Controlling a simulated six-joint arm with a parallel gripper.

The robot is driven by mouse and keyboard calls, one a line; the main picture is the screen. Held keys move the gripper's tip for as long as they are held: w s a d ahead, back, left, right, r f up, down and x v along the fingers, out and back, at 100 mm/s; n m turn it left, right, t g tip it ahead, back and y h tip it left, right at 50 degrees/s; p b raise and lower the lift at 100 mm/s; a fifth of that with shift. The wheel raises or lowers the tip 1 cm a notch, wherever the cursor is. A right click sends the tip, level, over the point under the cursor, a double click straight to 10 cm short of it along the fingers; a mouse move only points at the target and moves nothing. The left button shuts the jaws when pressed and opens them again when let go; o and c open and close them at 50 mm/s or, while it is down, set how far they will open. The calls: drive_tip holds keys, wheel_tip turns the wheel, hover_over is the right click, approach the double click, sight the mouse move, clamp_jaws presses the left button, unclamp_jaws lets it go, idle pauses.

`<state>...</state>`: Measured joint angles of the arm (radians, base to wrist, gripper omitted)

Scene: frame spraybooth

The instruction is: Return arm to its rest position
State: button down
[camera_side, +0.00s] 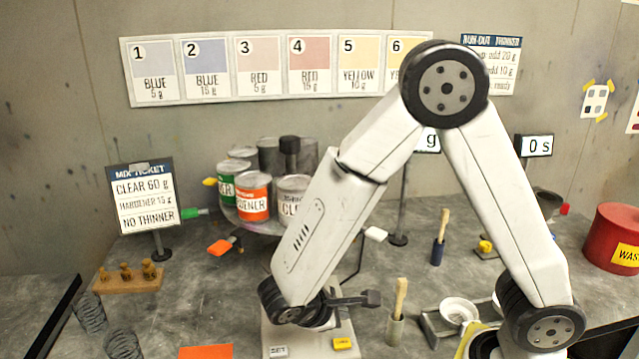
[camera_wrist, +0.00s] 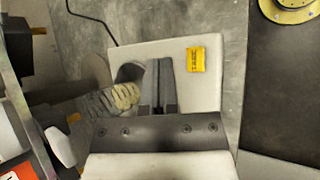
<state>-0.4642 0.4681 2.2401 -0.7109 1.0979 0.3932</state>
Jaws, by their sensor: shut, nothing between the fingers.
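My gripper (camera_side: 368,299) is low over the white scale base (camera_side: 310,345) in the side view, with its fingers pointing right. In the wrist view my gripper (camera_wrist: 158,88) has its two dark fingers together, with nothing between them. Below them lies the white scale base (camera_wrist: 208,90) with a yellow label (camera_wrist: 196,60). My arm is bent, with its elbow high in front of the colour cards. Whether the fingers touch the scale cannot be told.
Behind my forearm stand several cans, among them an orange-labelled one (camera_side: 254,197). A mix ticket (camera_side: 144,197) stands at the left. Brushes stand in a pale holder (camera_side: 395,328) and a dark holder (camera_side: 438,251). A red waste bin (camera_side: 609,236) is at the right.

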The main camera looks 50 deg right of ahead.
drive_tip(key=y, duration=0.1)
drive_tip(key=s+m+y, duration=0.1)
drive_tip(key=shift+s+d+f+g+y, duration=0.1)
drive_tip(key=shift+d+g+y, duration=0.2)
drive_tip(key=shift+g, duration=0.1)
drive_tip(key=shift+s+m+y, duration=0.2)
drive_tip(key=shift+m+y, duration=0.4)
drive_tip(key=shift+s+d+m+y, duration=0.1)
drive_tip(key=shift+m+y, duration=0.3)
drive_tip(key=shift+y, duration=0.3)
drive_tip(key=shift+r+m+t+y, duration=0.25)
drive_tip(key=shift+m+t+y, duration=0.25)
drive_tip(key=shift+t+y, duration=0.15)
drive_tip(key=shift+w+d+r+m+t+y, duration=0.15)
drive_tip(key=shift+w+r+m+t+y, duration=0.15)
drive_tip(key=shift+m+y, duration=0.25)
drive_tip(key=r+m+t, duration=0.1)
drive_tip(key=w+d+m+t+y, duration=0.1)
drive_tip(key=t, duration=0.1)
drive_tip(key=shift+w+d+r, duration=0.1)
drive_tip(key=shift+d+r, duration=0.15)
drive_tip(key=shift+r, duration=0.15)
